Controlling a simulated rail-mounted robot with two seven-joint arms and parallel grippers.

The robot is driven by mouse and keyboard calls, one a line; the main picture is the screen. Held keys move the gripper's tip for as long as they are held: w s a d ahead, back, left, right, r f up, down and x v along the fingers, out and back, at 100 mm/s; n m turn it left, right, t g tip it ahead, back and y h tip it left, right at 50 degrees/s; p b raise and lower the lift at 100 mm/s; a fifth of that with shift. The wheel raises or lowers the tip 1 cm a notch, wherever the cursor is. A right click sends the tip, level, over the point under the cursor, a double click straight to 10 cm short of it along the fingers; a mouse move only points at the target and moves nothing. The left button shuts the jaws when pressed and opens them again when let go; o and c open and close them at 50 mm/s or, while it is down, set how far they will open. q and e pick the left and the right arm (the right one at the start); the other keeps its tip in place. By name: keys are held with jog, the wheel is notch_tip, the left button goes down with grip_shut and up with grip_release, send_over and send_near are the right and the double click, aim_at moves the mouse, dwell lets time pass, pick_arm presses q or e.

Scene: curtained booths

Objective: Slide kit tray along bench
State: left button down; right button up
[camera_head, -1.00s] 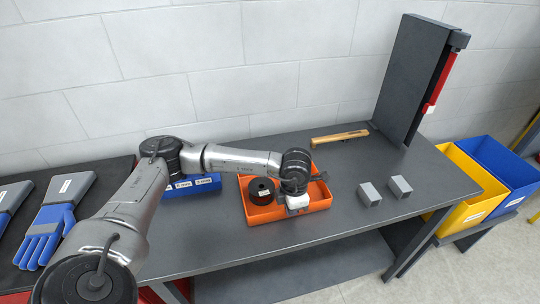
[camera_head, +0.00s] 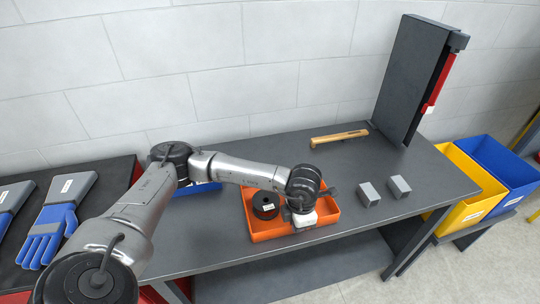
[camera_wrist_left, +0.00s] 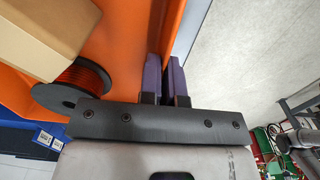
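The orange kit tray (camera_head: 262,234) lies on the grey bench, near its front edge. A black spool (camera_head: 266,205) stands in its left part; the left wrist view shows red winding on the spool (camera_wrist_left: 80,75). A tan box (camera_wrist_left: 40,32) is also close by in that view, hidden by my wrist in the head view. My left gripper (camera_wrist_left: 165,65) is at the tray's front wall, its dark fingers close together on either side of the orange wall. My wrist hides the fingertips in the head view. My right gripper is not in view.
Two grey blocks (camera_head: 368,195) (camera_head: 399,187) stand right of the tray with bare bench between. A wooden-handled tool (camera_head: 340,138) lies behind. A dark upright panel (camera_head: 411,80) stands at the back right. A blue bin (camera_head: 204,188) is left, partly behind my arm.

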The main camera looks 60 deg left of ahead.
pick_arm(q)
jog(key=shift+s+d, duration=0.1)
jog(key=shift+d, duration=0.15)
jog(key=c, duration=1.2)
grip_release()
jog(key=shift+c, duration=0.2)
notch_tip(320, 180, up, 14)
jog(key=p, duration=0.2)
